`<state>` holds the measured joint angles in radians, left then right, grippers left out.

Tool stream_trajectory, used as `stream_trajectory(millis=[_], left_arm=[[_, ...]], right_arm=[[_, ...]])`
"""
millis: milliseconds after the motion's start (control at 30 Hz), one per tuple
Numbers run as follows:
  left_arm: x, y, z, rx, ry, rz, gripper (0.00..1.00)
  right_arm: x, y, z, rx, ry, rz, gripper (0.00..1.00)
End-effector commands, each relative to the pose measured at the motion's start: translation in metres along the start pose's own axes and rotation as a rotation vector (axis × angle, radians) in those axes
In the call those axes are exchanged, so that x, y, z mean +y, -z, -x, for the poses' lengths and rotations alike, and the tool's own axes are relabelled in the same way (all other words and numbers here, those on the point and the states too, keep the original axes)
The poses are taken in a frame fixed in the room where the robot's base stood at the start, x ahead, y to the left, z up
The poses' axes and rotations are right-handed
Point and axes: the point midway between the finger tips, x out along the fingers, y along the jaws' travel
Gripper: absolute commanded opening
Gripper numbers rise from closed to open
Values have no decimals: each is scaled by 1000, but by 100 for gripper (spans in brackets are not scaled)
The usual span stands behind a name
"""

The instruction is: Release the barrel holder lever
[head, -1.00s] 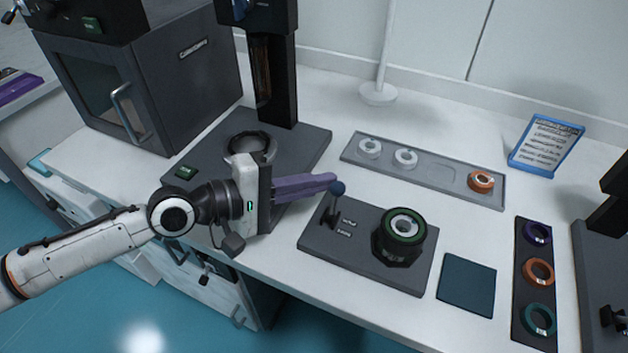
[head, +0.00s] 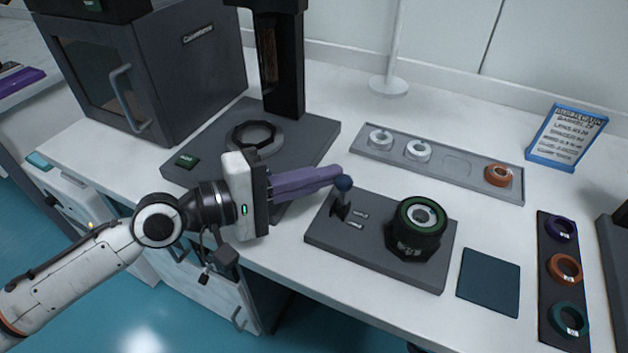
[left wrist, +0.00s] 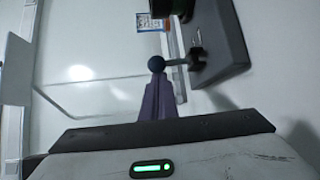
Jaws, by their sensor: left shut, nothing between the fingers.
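The barrel holder is a dark grey base plate (head: 375,255) on the white table, with a black barrel (head: 418,228) with a green ring standing on its right part. Its lever (head: 342,196) rises at the plate's left end and ends in a dark blue ball knob (head: 343,183). The knob also shows in the left wrist view (left wrist: 157,65). My left gripper (head: 338,176) has its purple fingers together, with nothing between them. Its fingertips are at the knob from the left; in the left wrist view the tips (left wrist: 158,82) sit right by the ball. My right gripper is not in view.
A grey tray (head: 458,167) with two white rings and an orange ring lies behind. A dark teal mat (head: 489,283) and a black strip (head: 548,245) with coloured rings lie to the right. A black stand (head: 284,70) rises behind my left gripper.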

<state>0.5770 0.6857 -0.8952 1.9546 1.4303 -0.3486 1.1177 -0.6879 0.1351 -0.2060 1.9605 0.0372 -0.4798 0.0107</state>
Motion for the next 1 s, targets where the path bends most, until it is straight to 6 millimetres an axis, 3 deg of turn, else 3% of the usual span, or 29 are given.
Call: stream_trajectory(millis=[100, 300, 367, 600, 767, 1000], left_arm=[[-11, -7, -2, -16, -11, -8, 0], [-14, -12, 3, -18, -139, -102, 0], [-2, -12, 4, -16, -131, -101, 0], [-4, -10, 9, -12, -129, -99, 0], [-11, -9, 32, -11, -126, -101, 0], [-20, -9, 80, -12, -126, -100, 0]], right_arm=[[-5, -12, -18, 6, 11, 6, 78], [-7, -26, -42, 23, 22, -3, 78], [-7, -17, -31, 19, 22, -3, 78], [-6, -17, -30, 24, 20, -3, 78], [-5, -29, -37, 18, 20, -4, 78], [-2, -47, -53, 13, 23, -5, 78]])
